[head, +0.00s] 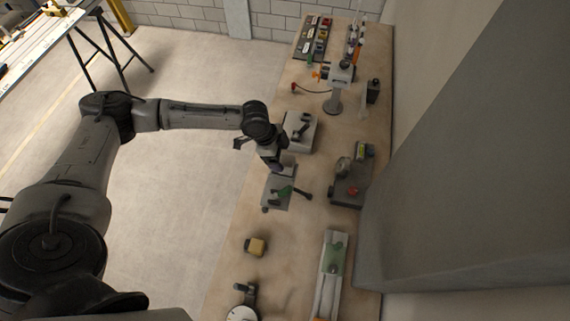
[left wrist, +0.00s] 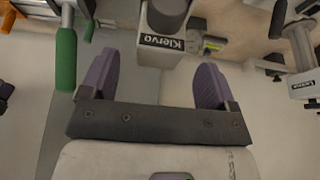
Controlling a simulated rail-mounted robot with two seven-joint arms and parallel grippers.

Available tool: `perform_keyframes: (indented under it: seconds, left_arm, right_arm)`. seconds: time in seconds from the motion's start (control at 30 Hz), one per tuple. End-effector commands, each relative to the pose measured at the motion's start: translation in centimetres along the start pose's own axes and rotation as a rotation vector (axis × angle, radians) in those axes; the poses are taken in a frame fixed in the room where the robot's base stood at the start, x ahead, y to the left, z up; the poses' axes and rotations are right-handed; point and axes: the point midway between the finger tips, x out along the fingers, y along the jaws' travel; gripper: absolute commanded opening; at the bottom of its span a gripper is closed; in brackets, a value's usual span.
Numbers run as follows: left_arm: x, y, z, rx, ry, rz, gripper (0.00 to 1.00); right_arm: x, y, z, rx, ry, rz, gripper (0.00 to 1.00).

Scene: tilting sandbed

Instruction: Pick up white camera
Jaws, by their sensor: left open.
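My left gripper (head: 279,168) hangs over the left part of the bench in the head view. Its purple fingers are apart in the left wrist view (left wrist: 154,78), with nothing between the tips that I can see held. A white body labelled "Klervo" (left wrist: 160,42), with a dark grey round part, lies beyond the fingertips; I cannot tell whether it is the white camera. In the head view, a white device on a stand (head: 341,73) is farther back on the bench; I cannot tell whether it is a camera. My right gripper is not in view.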

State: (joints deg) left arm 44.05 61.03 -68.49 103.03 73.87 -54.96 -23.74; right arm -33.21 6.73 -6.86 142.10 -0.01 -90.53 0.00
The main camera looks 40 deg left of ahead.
Motion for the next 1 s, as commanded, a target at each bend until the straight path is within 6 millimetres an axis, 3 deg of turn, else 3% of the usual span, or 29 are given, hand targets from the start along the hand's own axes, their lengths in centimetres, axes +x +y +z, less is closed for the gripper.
perform_keyframes:
  seconds: [0.5, 0.8, 1.0]
  left_arm:
    - [5.0, 0.1, -0.3, -0.001, 0.000, 0.002, 0.82]
    - [5.3, 0.1, -0.2, 0.000, 0.000, 0.001, 0.82]
    - [5.3, 0.1, -0.2, 0.000, -0.001, 0.001, 0.64]
  right_arm:
    - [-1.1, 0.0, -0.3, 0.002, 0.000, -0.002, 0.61]
    - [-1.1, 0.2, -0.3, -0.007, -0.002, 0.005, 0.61]
    - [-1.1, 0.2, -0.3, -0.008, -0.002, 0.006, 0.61]
